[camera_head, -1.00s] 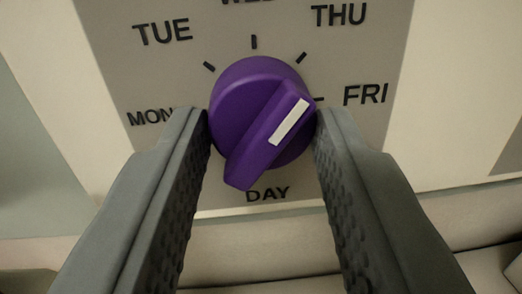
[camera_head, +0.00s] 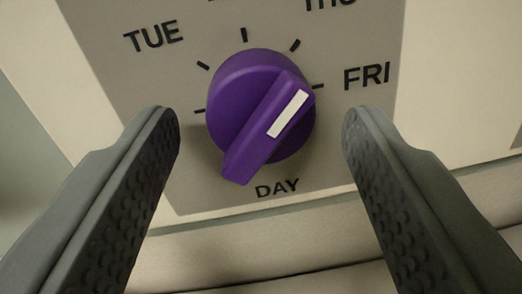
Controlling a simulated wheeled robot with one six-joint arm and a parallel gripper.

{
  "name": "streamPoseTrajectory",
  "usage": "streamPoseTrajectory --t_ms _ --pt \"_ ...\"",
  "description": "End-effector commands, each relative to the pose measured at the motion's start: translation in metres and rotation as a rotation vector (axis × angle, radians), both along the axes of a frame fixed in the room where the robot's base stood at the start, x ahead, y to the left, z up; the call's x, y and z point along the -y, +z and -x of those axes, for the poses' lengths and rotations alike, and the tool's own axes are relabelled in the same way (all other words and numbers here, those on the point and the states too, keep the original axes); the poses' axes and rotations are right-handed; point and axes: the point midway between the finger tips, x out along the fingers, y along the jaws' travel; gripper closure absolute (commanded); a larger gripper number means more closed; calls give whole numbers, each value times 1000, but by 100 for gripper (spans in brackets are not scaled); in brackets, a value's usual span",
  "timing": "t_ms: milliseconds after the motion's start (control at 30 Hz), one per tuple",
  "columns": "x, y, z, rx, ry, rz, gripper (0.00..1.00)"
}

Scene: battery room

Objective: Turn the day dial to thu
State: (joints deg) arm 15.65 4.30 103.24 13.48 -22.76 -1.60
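The day dial (camera_head: 252,112) is a round purple knob with a raised grip bar and a white pointer line. It sits on a grey panel above the word DAY. The pointer slants up and right, its slant close to the direction of the THU tick (camera_head: 295,45); its upper end lies between that tick and the FRI tick (camera_head: 318,86). The THU label (camera_head: 329,4) is partly cut off at the top edge. My gripper (camera_head: 261,115) is open, with one finger on each side of the dial and a clear gap to it on both sides.
The grey panel (camera_head: 200,190) carries TUE (camera_head: 153,37) at upper left and FRI (camera_head: 367,76) at right. The MON label is hidden behind the left finger. A pale ledge-like surface (camera_head: 250,250) lies below the panel.

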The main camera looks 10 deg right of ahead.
Motion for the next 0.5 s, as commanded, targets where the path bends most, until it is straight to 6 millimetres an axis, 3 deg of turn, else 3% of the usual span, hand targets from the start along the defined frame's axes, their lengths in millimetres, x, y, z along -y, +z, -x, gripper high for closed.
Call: streamPoseTrajectory --t_ms 267,500 --pt "-1 1 2 2 0 1 44" --pt "-10 0 27 3 0 1 44"
